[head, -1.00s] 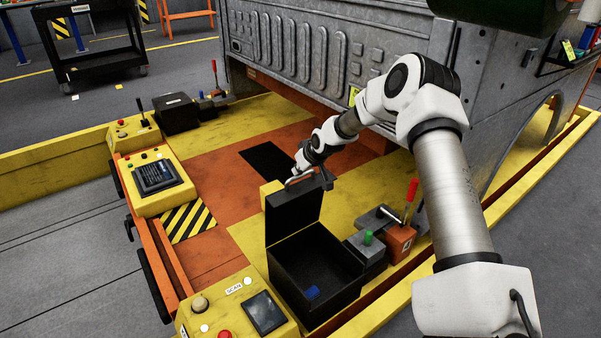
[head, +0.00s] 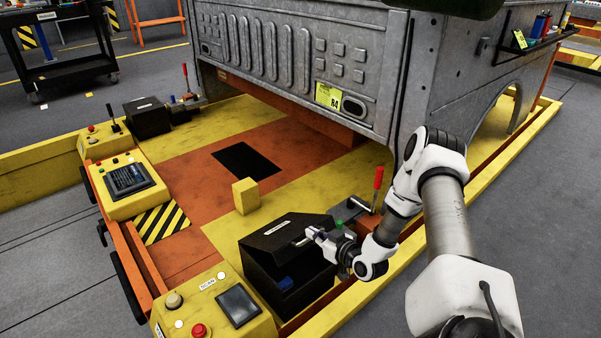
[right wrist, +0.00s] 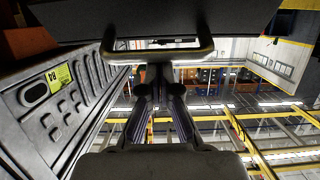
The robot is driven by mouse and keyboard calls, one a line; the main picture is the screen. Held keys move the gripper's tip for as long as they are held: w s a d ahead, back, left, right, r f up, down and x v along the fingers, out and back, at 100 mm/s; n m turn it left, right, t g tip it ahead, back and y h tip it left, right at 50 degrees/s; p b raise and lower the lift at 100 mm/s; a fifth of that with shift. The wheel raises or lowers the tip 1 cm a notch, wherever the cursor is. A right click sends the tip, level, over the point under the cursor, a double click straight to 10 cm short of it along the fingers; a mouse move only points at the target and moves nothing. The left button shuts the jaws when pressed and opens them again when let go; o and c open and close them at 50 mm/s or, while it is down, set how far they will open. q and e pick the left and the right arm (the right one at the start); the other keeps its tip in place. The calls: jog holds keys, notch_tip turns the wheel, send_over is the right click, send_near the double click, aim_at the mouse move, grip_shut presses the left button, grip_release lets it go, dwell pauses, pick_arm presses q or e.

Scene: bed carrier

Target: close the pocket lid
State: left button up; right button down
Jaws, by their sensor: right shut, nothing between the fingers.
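The black pocket box (head: 262,275) stands at the front of the yellow and orange deck. Its black lid (head: 283,230) is hinged at the back and slants forward over the box, partly lowered, with a gap at the front. A blue item (head: 285,283) shows inside through the gap. My right gripper (head: 312,234) is shut and empty at the lid's front right edge, by a small handle. In the right wrist view the lid's dark underside or face (right wrist: 150,18) fills the top, with a handle bar (right wrist: 203,52) at the shut fingertips (right wrist: 158,72). My left gripper is not in view.
The yellow control panel with a screen (head: 238,306) is at the front left. The grey metal truck bed (head: 290,50) stands behind.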

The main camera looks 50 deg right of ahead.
jog(key=shift+s+f, duration=0.35)
jog(key=shift+f, duration=0.25)
jog(key=shift+s+f, duration=0.3)
jog(key=shift+f, duration=0.3)
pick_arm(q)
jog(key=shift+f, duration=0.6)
pick_arm(e)
jog(key=shift+r, duration=0.15)
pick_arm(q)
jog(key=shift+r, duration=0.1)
